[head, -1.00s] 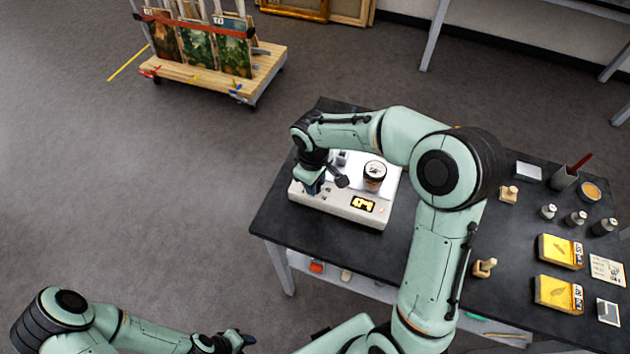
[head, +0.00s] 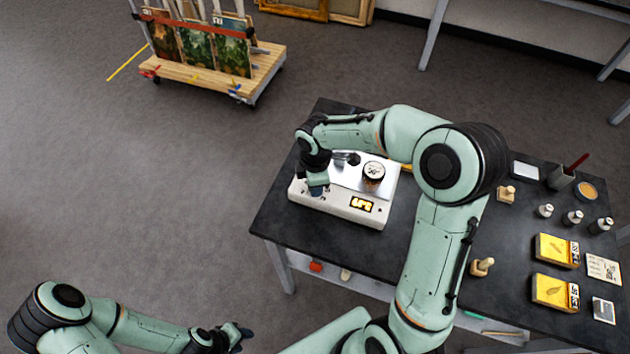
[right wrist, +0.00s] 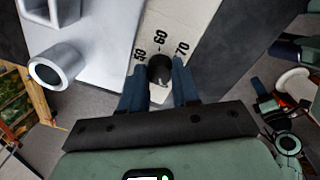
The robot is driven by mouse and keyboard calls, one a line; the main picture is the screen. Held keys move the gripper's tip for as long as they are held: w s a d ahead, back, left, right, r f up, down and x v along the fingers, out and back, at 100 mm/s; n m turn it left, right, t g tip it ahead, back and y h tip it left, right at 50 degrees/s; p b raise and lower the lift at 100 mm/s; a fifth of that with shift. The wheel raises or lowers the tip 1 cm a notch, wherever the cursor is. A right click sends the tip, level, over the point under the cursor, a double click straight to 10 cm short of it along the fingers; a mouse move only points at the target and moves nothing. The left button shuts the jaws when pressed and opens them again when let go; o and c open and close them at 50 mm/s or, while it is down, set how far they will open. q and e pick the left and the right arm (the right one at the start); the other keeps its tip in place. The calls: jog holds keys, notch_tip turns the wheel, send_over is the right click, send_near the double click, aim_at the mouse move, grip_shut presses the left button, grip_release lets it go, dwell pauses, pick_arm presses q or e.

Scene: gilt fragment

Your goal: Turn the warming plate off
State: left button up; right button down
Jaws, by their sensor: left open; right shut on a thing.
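The warming plate (head: 336,208) is a white box with a bright metal top, standing at the left end of the black table. A yellow display (head: 361,204) on its front is lit; I cannot read it surely. My right gripper (head: 317,188) reaches down onto its front left part. In the right wrist view, its blue fingers (right wrist: 160,85) are shut on a black knob (right wrist: 160,68), with the printed marks 60 and 70 beside it. My left gripper (head: 243,337) is open and empty, low over the floor.
The black table (head: 300,236) carries wooden-handled stamps (head: 482,267), yellow packets (head: 553,291) and small bottles (head: 573,217) on the right. A cart with paintings (head: 212,82) stands far left. The floor between is clear.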

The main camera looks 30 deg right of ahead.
pick_arm(q)
jog(key=shift+w+r, duration=0.1)
pick_arm(e)
jog(key=shift+w+r+n, duration=0.1)
jog(key=shift+n, duration=0.2)
jog(key=c, duration=0.8)
grip_release()
pick_arm(q)
jog(key=shift+w+r+p, duration=0.5)
jog(key=shift+w+r, duration=0.1)
jog(key=shift+w, duration=0.15)
pick_arm(e)
jog(key=r, duration=0.9)
jog(key=s+r, duration=0.1)
jog(key=r, duration=0.3)
jog(key=shift+a+r, duration=0.15)
pick_arm(q)
jog(key=shift+s, duration=0.1)
